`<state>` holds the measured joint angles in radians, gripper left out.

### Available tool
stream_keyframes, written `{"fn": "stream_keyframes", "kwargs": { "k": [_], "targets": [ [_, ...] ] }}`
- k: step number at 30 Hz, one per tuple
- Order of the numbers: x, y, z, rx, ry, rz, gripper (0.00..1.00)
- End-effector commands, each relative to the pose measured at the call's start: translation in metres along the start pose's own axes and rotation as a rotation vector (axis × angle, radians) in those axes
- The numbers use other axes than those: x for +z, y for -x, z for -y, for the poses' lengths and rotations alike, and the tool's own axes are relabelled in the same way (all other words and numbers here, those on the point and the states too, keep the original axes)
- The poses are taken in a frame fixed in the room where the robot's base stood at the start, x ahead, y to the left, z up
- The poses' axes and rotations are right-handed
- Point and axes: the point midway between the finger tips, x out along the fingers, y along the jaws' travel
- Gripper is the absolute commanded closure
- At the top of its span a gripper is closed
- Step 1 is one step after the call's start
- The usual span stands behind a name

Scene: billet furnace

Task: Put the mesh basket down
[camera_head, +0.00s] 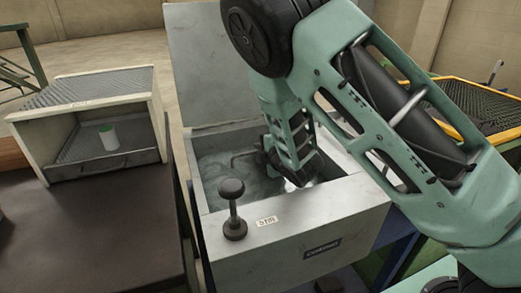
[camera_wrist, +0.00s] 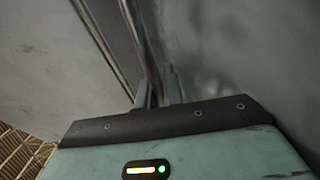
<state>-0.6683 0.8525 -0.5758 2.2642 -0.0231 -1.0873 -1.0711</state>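My gripper (camera_head: 268,160) reaches down inside an open grey metal tank (camera_head: 325,207) that has murky liquid in it. A thin dark bent rod (camera_head: 243,155) shows just left of my gripper, over the liquid. It may be the mesh basket's handle, but no mesh body is clear in either view. In the wrist view my two fingers (camera_wrist: 158,92) stand close together with a narrow gap. What lies between their tips is not clear, and the arm hides part of the tank.
The tank's lid (camera_head: 210,62) stands raised behind it. A dark knobbed post (camera_head: 233,208) rises at the tank's front rim. On the left, a dark bench (camera_head: 100,235) carries an open box (camera_head: 28,150) with a white, green-topped container (camera_head: 109,138). A yellow-edged mesh surface (camera_head: 480,105) is at right.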

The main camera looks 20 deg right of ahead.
Motion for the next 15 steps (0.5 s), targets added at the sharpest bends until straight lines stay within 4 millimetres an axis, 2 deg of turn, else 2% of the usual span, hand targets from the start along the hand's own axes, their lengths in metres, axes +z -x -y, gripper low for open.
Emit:
{"fn": "stream_keyframes", "kwargs": {
  "k": [1, 2, 3, 12, 15],
  "targets": [
    [0.000, 0.000, 0.001, 0.000, 0.000, 0.000, 0.80],
    [0.000, 0.000, 0.000, 0.000, 0.000, 0.000, 0.72],
    [0.000, 0.000, 0.000, 0.000, 0.000, 0.000, 0.70],
    [0.000, 0.001, -0.003, 0.000, 0.000, 0.000, 0.70],
    [0.000, 0.011, -0.002, -0.001, 0.000, 0.001, 0.70]
  ]
}}
